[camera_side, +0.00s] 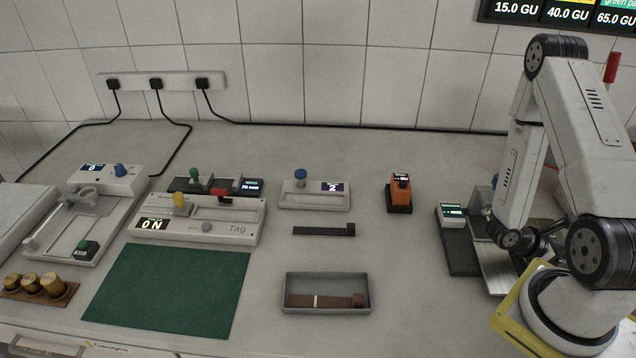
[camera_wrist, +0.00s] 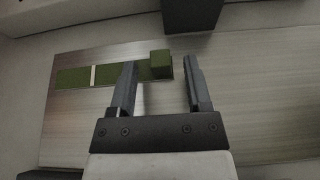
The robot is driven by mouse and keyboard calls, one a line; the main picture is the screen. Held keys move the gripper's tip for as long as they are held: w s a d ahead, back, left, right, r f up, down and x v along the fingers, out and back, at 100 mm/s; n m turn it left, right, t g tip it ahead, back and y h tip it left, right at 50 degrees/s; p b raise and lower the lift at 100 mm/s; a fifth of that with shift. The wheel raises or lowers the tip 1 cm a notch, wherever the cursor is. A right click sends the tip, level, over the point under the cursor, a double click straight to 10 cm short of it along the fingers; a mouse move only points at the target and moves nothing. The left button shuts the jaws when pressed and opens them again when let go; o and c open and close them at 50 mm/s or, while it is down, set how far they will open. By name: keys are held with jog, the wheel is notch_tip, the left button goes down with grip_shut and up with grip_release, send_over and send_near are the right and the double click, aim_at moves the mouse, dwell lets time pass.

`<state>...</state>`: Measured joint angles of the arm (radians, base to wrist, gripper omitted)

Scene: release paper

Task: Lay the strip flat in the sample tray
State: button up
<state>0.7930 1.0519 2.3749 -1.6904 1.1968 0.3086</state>
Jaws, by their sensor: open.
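In the wrist view, a green strip (camera_wrist: 75,78) with a pale band and a raised block (camera_wrist: 160,63) at its right end lies on a brushed metal plate (camera_wrist: 235,120). My gripper (camera_wrist: 159,64) is open, with one finger on each side of the block in the picture; I cannot tell how high the fingers are. In the side view, a grey tray (camera_side: 325,279) holds a brown strip (camera_side: 335,301) with a white band and an end block. A dark strip (camera_side: 318,231) with an end block lies on the bench behind it. My arm hides the green strip in the side view.
A green mat (camera_side: 168,293) lies left of the tray, with a white tagging device (camera_side: 225,225) behind it. A white unit with a blue knob (camera_side: 315,195) and an orange device (camera_side: 400,192) stand farther back. The bench between tray and metal plate (camera_side: 500,270) is clear.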

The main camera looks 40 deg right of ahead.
jog(key=shift+v, duration=5.5)
jog(key=shift+r, duration=0.1)
jog(key=shift+w+a+r+m+y, duration=0.15)
jog(key=shift+w+a+m+y, duration=0.15)
jog(key=shift+a+m+y, duration=0.15)
jog(key=w+a+r+m+t+y, duration=0.1)
jog(key=w+a, duration=0.1)
jog(key=a, duration=0.1)
jog(key=w+a+r+m+t+y, duration=0.1)
jog(key=w+a+m+t+y, duration=0.1)
jog(key=w+a, duration=0.1)
jog(key=w+a+r+m+t+y, duration=0.1)
jog(key=w+a+m+t+y, duration=0.1)
jog(key=w+a, duration=0.1)
jog(key=shift+a+y, duration=0.25)
jog(key=shift+a, duration=0.45)
jog(key=w+a+r+m+t+y, duration=0.3)
jog(key=w+a+r+t, duration=0.4)
jog(key=w+a, duration=0.1)
jog(key=shift+w+a, duration=0.3)
jog(key=shift+a, duration=0.05)
jog(key=shift+o, duration=0.5)
